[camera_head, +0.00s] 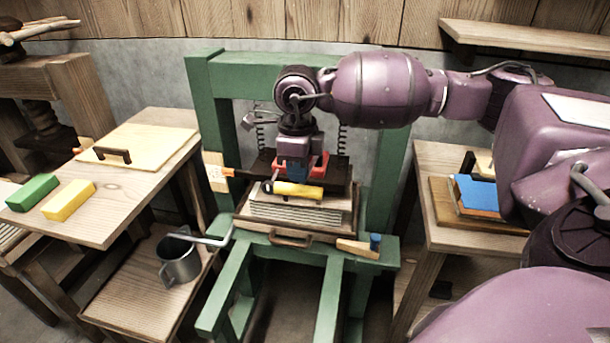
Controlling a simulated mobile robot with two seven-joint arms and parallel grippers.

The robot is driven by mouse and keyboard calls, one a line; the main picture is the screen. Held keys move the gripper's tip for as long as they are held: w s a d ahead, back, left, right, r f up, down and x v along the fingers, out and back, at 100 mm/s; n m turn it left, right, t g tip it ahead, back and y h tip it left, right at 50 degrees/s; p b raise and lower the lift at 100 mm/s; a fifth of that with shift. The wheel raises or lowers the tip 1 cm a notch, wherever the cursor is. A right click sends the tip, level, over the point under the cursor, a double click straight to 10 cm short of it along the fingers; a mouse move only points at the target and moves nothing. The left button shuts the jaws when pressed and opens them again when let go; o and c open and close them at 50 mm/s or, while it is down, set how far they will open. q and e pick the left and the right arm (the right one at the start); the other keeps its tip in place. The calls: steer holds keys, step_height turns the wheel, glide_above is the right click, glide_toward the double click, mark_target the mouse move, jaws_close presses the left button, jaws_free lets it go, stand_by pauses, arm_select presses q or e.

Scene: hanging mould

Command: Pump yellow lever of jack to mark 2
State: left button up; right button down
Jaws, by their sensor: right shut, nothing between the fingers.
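The yellow lever (298,190) lies almost level across the front of the green press frame (203,105), above a stack of grey and wooden boards (295,212). A red part (319,166), which looks like the jack, shows partly behind my right gripper. My right gripper (297,178) comes down from above, shut and empty, with its tips just over the lever. I cannot tell whether they touch it. An orange pointer (228,172) reaches a pale marked plate (214,172) on the left post. Its marks are too small to read. My left gripper is out of view.
A wooden board with a dark handle (111,155) and green (33,192) and yellow (68,201) blocks are on the left table. A metal mug (177,262) stands on the lower shelf. A blue-topped item (476,194) sits on the right table.

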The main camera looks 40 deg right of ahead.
mark_target(298, 187)
step_height(298, 187, down, 2)
steer(key=shift+f+b, duration=0.1)
steer(key=shift+b, duration=0.25)
steer(key=shift+f+b, duration=0.3)
steer(key=shift+f, duration=0.4)
steer(key=shift+f+b, duration=0.6)
steer(key=shift+f, duration=0.8)
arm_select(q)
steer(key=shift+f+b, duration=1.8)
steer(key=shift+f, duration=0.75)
arm_select(e)
steer(key=shift+f, duration=4.85)
step_height(298, 187, up, 14)
steer(key=p, duration=0.6)
steer(key=shift+r, duration=0.2)
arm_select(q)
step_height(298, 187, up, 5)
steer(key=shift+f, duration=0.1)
